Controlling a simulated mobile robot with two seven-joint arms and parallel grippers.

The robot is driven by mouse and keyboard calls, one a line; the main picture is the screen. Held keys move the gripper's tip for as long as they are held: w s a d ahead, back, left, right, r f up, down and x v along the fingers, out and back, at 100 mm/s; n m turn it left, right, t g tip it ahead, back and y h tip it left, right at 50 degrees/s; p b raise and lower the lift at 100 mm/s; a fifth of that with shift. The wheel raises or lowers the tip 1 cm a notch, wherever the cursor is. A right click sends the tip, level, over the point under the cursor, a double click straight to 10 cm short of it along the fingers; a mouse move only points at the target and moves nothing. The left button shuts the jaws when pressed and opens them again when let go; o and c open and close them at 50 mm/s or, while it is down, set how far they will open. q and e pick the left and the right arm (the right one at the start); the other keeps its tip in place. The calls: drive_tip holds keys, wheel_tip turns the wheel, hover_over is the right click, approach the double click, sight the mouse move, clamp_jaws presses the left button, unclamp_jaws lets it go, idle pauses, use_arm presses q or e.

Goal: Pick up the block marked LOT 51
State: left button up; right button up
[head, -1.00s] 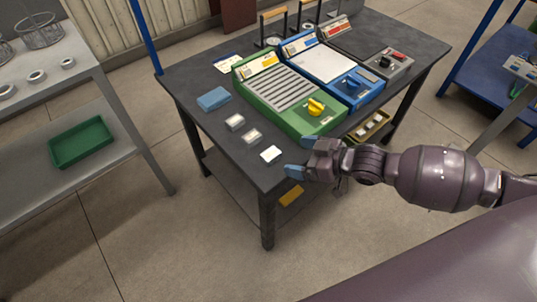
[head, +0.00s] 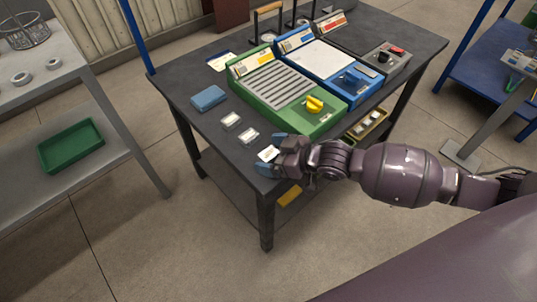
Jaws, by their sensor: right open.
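Three small pale blocks lie in a row near the left front edge of the dark table (head: 185,85): a far one (head: 231,120), a middle one (head: 249,136) and a near one (head: 268,153). Their markings are too small to read, so I cannot tell which is LOT 51. My right gripper (head: 272,154) is open at the near block, with one blue fingertip on its far side and one on its near side. I cannot tell whether the fingers touch it. My left gripper is not in view.
A green device (head: 318,123) with a yellow knob stands just beyond the blocks, with a blue device (head: 325,62) beside it. A blue pad (head: 208,98) lies to the left. A grey shelf with a green tray (head: 71,146) stands at far left.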

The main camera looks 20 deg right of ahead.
drive_tip(key=shift+r, duration=0.1)
drive_tip(key=c, duration=1.2)
